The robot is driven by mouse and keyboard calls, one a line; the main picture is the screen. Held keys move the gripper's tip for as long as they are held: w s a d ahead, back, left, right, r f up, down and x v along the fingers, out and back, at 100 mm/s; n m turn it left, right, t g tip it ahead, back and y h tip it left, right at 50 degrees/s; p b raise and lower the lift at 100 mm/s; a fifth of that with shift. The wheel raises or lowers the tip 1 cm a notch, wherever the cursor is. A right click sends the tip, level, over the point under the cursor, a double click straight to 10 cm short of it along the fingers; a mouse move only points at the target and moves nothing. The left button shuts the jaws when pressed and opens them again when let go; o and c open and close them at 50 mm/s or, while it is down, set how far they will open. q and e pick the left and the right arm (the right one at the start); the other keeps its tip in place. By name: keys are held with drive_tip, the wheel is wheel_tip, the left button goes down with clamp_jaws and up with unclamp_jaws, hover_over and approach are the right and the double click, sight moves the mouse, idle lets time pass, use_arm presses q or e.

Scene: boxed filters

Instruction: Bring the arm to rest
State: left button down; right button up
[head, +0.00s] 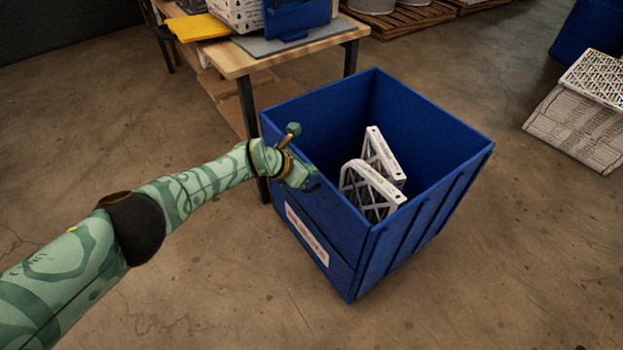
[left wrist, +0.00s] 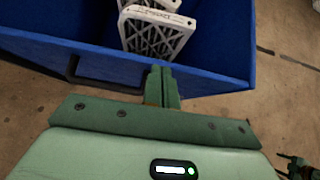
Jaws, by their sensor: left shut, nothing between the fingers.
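My left gripper (head: 305,180) is at the near left rim of a blue bin (head: 425,110). In the left wrist view its green fingers (left wrist: 162,88) are together with nothing between them, in front of the bin's near wall (left wrist: 215,85). Two white-framed filters with dark lattice faces are inside the bin, one nearer (head: 368,190) and one behind it (head: 384,155). The filters also show in the left wrist view (left wrist: 155,35), apart from the fingers. My right gripper is not seen in the head view.
A wooden table (head: 235,58) stands behind the bin with a yellow item (head: 197,27), a grey mat and a blue holder on it. Filter panels (head: 580,127) lie on the floor at the right. Wooden pallets (head: 405,22) are at the back. The concrete floor in front is clear.

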use_arm(q)
drive_tip(key=r, duration=0.1)
drive_tip(key=w+d+r, duration=0.1)
drive_tip(key=r, duration=0.1)
drive_tip(key=r+p, duration=0.1)
drive_tip(key=r, duration=0.1)
drive_tip(key=shift+w+d, duration=0.15)
drive_tip(key=shift+w, duration=0.05)
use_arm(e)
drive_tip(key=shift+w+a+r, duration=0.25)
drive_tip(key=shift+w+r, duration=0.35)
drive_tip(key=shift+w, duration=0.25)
